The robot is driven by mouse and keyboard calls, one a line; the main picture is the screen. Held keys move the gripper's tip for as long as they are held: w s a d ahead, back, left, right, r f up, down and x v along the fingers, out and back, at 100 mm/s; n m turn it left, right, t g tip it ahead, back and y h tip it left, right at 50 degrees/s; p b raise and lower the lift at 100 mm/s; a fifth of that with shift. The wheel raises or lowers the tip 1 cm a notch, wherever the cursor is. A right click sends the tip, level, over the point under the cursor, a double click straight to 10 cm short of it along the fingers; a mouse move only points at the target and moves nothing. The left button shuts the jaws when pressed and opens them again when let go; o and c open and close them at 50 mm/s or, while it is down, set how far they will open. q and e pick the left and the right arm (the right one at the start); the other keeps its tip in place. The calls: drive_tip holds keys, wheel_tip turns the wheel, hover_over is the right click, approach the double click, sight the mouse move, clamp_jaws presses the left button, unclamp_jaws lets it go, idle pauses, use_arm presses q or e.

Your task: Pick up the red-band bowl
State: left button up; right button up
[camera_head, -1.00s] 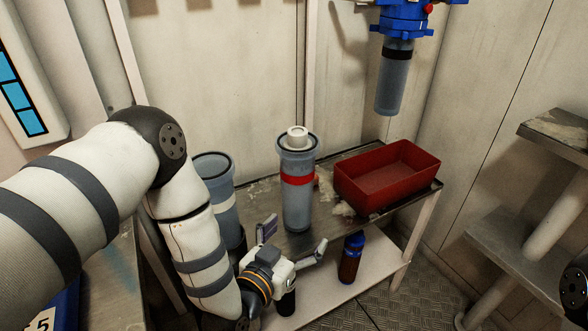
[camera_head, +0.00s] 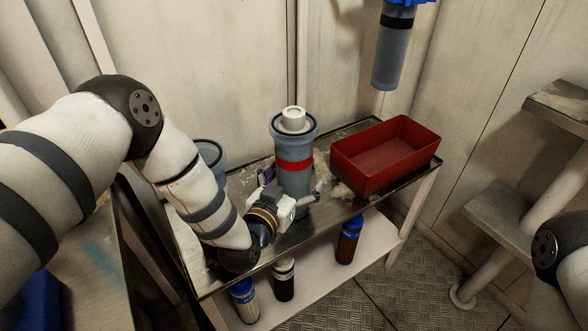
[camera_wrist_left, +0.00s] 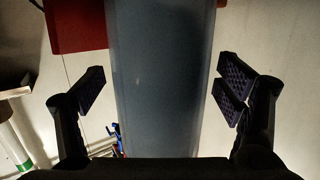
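The red-band bowl (camera_head: 294,177) is a tall grey-blue cylinder with a red band and a white piece in its open top. It stands upright on the metal table. My left gripper (camera_head: 292,192) is at its lower front, with a finger on either side of it. In the left wrist view the bowl (camera_wrist_left: 162,80) fills the space between the open fingers of my left gripper (camera_wrist_left: 167,92), with gaps showing on both sides. My right gripper is not in view; only a piece of my right arm shows at the right edge.
A red tray (camera_head: 385,153) sits right of the bowl on the table (camera_head: 330,206). Another grey cylinder (camera_head: 212,158) stands left, partly behind my arm. Bottles, including a brown one (camera_head: 348,241), stand on the lower shelf. A blue-topped housing (camera_head: 394,48) hangs on the wall.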

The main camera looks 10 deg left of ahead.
sight(303, 153)
use_arm(q)
drive_tip(key=c, duration=1.3)
drive_tip(key=shift+o, duration=0.2)
drive_tip(key=shift+w+r, duration=0.1)
drive_tip(key=shift+r, duration=0.5)
wheel_tip(303, 153, up, 2)
drive_tip(key=shift+r+p, duration=0.1)
drive_tip(key=shift+p, duration=0.25)
drive_tip(key=s+r, duration=0.1)
drive_tip(key=r, duration=0.1)
drive_tip(key=s+d+r+p, duration=0.1)
drive_tip(key=s+r, duration=0.1)
drive_tip(key=s+d+r+p, duration=0.1)
drive_tip(key=s+r, duration=0.1)
drive_tip(key=r, duration=0.1)
drive_tip(key=shift+s, duration=0.1)
drive_tip(key=s+d+r+p, duration=0.1)
drive_tip(key=s+d+r, duration=0.1)
drive_tip(key=s, duration=0.6)
drive_tip(key=shift+d+r, duration=0.35)
drive_tip(key=shift+d, duration=0.1)
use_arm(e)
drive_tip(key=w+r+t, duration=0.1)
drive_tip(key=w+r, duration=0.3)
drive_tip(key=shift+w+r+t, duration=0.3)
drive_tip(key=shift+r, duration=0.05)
